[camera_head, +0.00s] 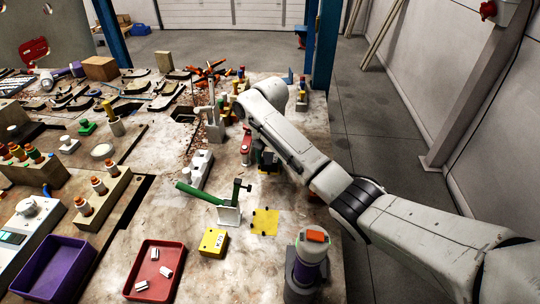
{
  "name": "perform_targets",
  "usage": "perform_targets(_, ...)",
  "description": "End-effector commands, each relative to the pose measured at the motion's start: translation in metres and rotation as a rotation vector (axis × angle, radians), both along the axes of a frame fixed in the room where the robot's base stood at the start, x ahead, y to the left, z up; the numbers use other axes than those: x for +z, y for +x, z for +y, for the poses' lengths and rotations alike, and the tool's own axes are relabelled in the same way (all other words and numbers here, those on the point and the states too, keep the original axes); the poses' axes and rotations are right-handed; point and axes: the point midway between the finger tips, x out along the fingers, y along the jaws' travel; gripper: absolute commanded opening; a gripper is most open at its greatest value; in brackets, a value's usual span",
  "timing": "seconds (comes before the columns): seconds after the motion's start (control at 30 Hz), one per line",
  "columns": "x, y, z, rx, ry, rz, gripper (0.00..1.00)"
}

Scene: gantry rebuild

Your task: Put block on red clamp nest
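A yellow block (213,242) with dark marks on its face lies on the bench near the front middle. A red clamp (246,146) stands farther back, beside my arm. Its nest is small and partly hidden, so I cannot tell what is on it. My gripper (267,160) seems to be the dark part below my forearm, just right of the red clamp. It is small and partly covered by the arm. I cannot tell whether its fingers are open or hold anything.
A green-handled clamp (229,213) and a yellow marked square (264,222) are near the yellow block. A red tray (135,296) with white pieces and a purple bin (22,293) stand at front left. A purple-and-white cylinder (308,262) stands at front right.

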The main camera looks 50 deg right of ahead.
Motion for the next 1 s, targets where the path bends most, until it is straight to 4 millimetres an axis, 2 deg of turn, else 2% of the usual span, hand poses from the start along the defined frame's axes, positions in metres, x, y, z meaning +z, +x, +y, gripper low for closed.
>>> perform_targets(0.03, 0.0, 0.0, 0.0, 0.0, 0.0, 0.0, 0.63)
perform_targets(0.2, 0.0, 0.0, 0.0, 0.0, 0.0, 0.0, 0.78)
perform_targets(0.5, 0.004, 0.0, 0.0, 0.001, -0.001, -0.001, 0.78)
perform_targets(0.67, 0.026, 0.001, 0.0, 0.001, -0.001, -0.005, 0.78)
perform_targets(0.87, 0.064, 0.0, 0.0, 0.0, 0.0, 0.0, 0.78)
perform_targets(1.0, 0.075, 0.0, 0.0, 0.001, -0.001, 0.001, 0.78)
